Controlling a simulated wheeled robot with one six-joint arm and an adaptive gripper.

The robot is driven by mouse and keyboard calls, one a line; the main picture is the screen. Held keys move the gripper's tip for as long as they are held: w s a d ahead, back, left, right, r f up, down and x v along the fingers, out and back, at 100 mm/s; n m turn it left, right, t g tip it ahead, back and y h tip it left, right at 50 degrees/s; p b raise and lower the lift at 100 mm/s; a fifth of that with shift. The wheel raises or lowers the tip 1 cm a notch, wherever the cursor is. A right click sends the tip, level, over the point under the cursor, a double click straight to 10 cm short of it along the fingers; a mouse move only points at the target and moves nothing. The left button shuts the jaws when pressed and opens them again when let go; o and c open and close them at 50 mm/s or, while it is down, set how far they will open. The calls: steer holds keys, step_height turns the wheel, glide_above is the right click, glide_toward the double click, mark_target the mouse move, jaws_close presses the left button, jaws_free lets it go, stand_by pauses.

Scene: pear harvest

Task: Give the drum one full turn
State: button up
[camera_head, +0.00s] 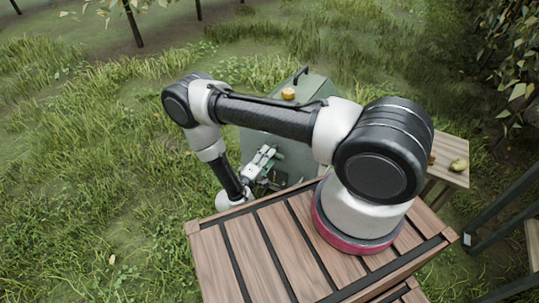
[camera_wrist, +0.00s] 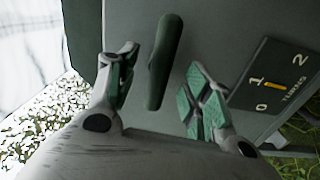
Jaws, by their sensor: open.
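The grey-green drum housing (camera_head: 312,92) stands in the grass beyond my wooden deck, partly hidden by my arm. My gripper (camera_head: 266,158) is low at its near left side. In the wrist view the gripper (camera_wrist: 162,62) is open, with one finger on each side of a dark green handle (camera_wrist: 163,65). The handle stands slightly tilted between them; I see a gap on both sides. A dark plate (camera_wrist: 285,75) marked 0, 1, 2 and TURNS is to the right, with a small orange bar beside the 1.
A round yellow fruit (camera_head: 288,94) shows on top of the housing, near a dark bar (camera_head: 300,74). A wooden table (camera_head: 450,176) with a pear (camera_head: 459,165) stands at the right. Grass lies open to the left; dark posts (camera_head: 500,215) stand at the right edge.

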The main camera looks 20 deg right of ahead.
steer(key=v, duration=0.7)
steer(key=shift+s+a, duration=0.1)
stand_by(0.4)
